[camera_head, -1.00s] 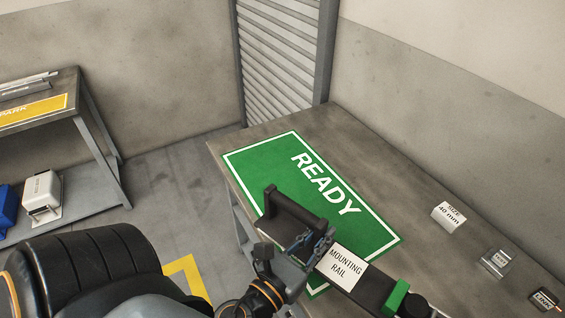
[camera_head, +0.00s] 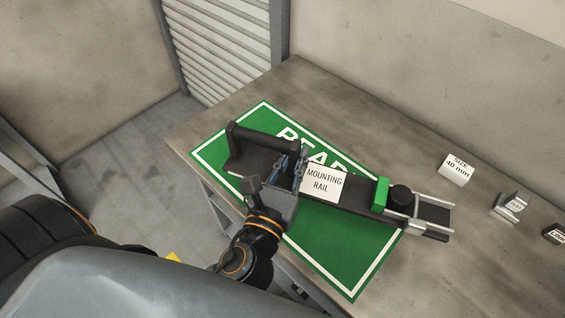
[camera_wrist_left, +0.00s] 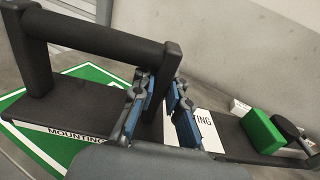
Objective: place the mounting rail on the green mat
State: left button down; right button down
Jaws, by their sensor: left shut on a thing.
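The mounting rail (camera_head: 355,193) is a long dark bar with a black handle at its left end, a white label, a green block and a black knob with metal strips at its right end. My left gripper (camera_head: 300,165) is shut on the mounting rail near its handle; the wrist view shows the blue-padded fingers (camera_wrist_left: 160,105) around the handle's post. The rail lies across above the green mat (camera_head: 352,272), its right end reaching past the mat's edge. I cannot tell whether it touches the mat. The rail and gripper hide part of the word READY. My right gripper is not in view.
The mat lies on a grey table (camera_head: 335,115). A white size block (camera_head: 456,170), a small metal bracket (camera_head: 509,206) and a dark labelled item (camera_head: 555,234) stand along its right side. A wall is behind, and the table's back is clear.

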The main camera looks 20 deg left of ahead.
pick_arm(q)
jog(key=w+a+f+b, duration=0.1)
jog(key=w+a+f, duration=0.1)
jog(key=a+f, duration=0.1)
jog(key=w+a+f+b, duration=0.1)
jog(key=w+a+f, duration=0.2)
jog(key=f, duration=0.1)
jog(key=w+a+f+b, duration=0.1)
jog(key=w+a+f, duration=0.1)
jog(key=a+f, duration=0.2)
jog(key=shift+w+f, duration=0.35)
jog(key=shift+w, duration=0.05)
jog(key=shift+f, duration=0.2)
jog(key=shift+b, duration=0.35)
jog(key=c, duration=1.7)
grip_release()
jog(key=shift+f, duration=0.25)
jog(key=o, duration=0.3)
jog(key=shift+o, duration=0.3)
jog(key=shift+s, duration=0.1)
jog(key=shift+r, duration=0.15)
